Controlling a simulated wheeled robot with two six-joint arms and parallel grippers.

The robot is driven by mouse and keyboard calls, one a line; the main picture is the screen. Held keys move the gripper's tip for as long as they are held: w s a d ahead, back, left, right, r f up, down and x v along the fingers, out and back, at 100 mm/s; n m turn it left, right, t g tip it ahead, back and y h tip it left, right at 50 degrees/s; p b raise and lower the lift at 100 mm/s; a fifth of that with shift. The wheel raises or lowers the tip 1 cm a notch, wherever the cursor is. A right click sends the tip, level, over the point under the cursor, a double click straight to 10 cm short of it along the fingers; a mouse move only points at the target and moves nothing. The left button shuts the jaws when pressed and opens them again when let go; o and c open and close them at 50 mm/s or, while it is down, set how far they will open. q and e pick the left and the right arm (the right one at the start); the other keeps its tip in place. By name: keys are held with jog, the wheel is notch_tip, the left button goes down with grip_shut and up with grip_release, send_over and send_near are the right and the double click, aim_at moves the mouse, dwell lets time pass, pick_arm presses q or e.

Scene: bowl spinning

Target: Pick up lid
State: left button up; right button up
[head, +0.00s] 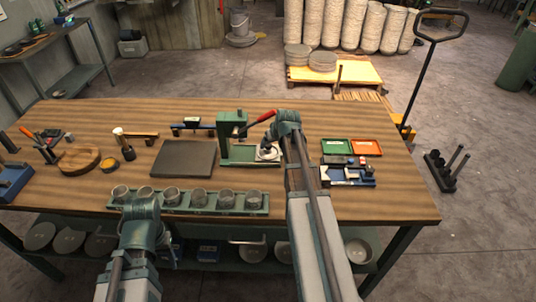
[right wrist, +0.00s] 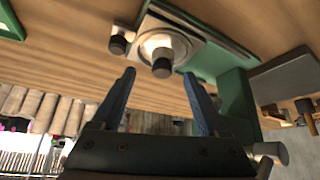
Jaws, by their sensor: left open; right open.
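In the right wrist view, what looks like the lid is a pale round piece with a dark knob (right wrist: 161,68), sitting on a light square plate (right wrist: 183,40) beside the green press. My right gripper (right wrist: 160,84) is open, its two blue-grey fingers apart, with the knob just beyond and between the fingertips. Nothing is held. In the head view my right gripper (head: 271,139) is over the plate (head: 267,154) at the press (head: 234,140) and partly hides the lid. My left gripper (head: 139,200) is by the row of cups at the table's front; its fingers are barely visible.
A green rack (head: 240,211) with several grey cups runs along the front of the table (head: 400,195). A dark flat slab (head: 184,158) lies left of the press. Green (head: 335,147) and red trays (head: 365,147) and a blue fixture (head: 345,176) stand at the right.

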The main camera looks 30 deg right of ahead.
aim_at(269, 146)
jog(key=b+x, duration=0.3)
jog(key=x, duration=0.1)
jog(key=shift+s+a+f, duration=0.1)
jog(key=shift+s+a, duration=0.1)
jog(key=shift+a, duration=0.05)
jog(key=shift+w+d+f+b, duration=0.1)
jog(key=shift+w+f+b, duration=0.2)
jog(key=shift+f+b, duration=0.05)
jog(key=shift+r, duration=0.1)
grip_shut()
